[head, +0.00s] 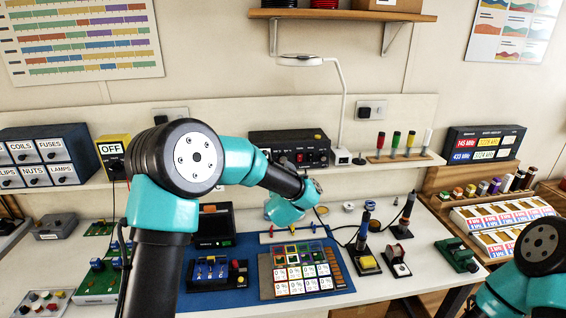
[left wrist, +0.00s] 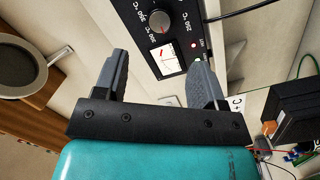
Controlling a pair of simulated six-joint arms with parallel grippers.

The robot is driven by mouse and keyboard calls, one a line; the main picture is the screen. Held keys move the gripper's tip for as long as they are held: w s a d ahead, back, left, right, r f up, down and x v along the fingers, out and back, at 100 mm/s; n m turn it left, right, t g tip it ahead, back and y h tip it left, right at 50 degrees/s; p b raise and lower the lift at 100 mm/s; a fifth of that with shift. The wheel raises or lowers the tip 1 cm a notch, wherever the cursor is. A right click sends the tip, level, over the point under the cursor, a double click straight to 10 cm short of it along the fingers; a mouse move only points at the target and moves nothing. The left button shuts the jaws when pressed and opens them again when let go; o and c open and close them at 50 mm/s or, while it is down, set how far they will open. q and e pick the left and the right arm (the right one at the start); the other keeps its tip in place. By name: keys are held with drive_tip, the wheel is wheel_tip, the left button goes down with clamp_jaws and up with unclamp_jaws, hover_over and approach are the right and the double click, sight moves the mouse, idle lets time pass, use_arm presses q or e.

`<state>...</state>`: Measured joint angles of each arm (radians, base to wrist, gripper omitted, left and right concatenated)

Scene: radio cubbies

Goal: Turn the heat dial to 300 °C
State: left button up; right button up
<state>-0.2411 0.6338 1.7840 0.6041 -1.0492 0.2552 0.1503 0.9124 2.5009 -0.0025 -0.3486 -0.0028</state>
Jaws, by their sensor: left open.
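The heat dial (left wrist: 160,22) is a dark round knob on a black panel in the left wrist view. Temperature markings, including 300 °C and 250, ring it, and a small white meter (left wrist: 166,57) sits below it. I cannot read the pointer's exact setting. In the head view, the black control unit (head: 290,148) stands on the shelf behind my left arm. My left gripper (left wrist: 160,68) is open, its fingers apart and empty, facing the panel. The dial lies beyond the fingertips, not between them. In the head view the left fingers are hidden. My right arm shows at lower right, its gripper out of view.
A desk lamp (head: 341,100) and colored tools (head: 395,142) stand right of the unit on the shelf. Below are a blue mat (head: 215,300), a label tray (head: 300,285) and several tools in stands. A round dark item (left wrist: 30,75) shows left in the wrist view.

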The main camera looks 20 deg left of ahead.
sight(283, 160)
use_arm(q)
drive_tip(key=x, duration=0.9)
drive_tip(key=shift+w+a, duration=0.1)
drive_tip(key=shift+w, duration=0.25)
drive_tip(key=c, duration=0.9)
drive_tip(key=shift+m, duration=0.4)
drive_tip(key=m, duration=0.5)
drive_tip(key=shift+r+g, duration=0.1)
drive_tip(key=shift+g, duration=0.2)
drive_tip(key=m, duration=0.5)
drive_tip(key=shift+g+y, duration=0.3)
drive_tip(key=shift+g, duration=0.1)
drive_tip(key=shift+m, duration=0.3)
